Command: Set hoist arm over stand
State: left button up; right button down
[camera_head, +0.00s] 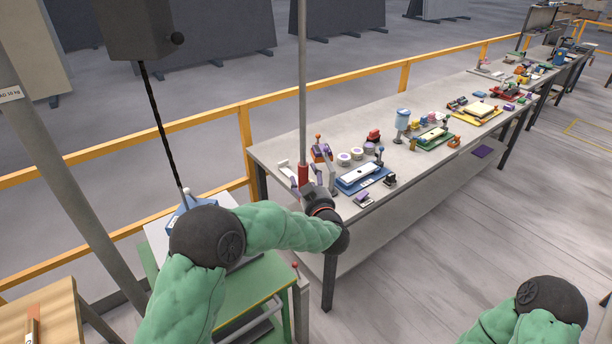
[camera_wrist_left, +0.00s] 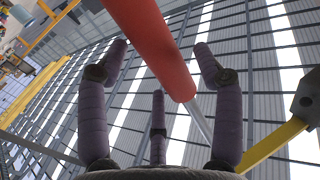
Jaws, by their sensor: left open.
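A grey hoist box (camera_head: 138,28) hangs at upper left; its dark chain runs down to a blue piece on the green stand (camera_head: 270,281). The arm above the box is outside the head view. A grey vertical rod with a red grip (camera_head: 303,174) hangs right of the stand. My left gripper (camera_head: 313,191) is at the red grip. In the left wrist view the red grip (camera_wrist_left: 157,48) passes between my open purple fingers (camera_wrist_left: 160,60), not clasped. A yellow bar (camera_wrist_left: 272,146) shows there too; I cannot tell whether it is the hoist arm. My right gripper is out of view.
A long workbench (camera_head: 425,168) with several tools and parts runs behind and right of my left gripper. A yellow railing (camera_head: 246,140) stands behind. A slanted grey post (camera_head: 68,165) is at left, above a wooden top (camera_head: 50,315). The floor at right is clear.

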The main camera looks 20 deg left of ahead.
pick_arm(q)
jog(key=shift+x, duration=1.05)
grip_shut()
jog(key=shift+s, duration=0.1)
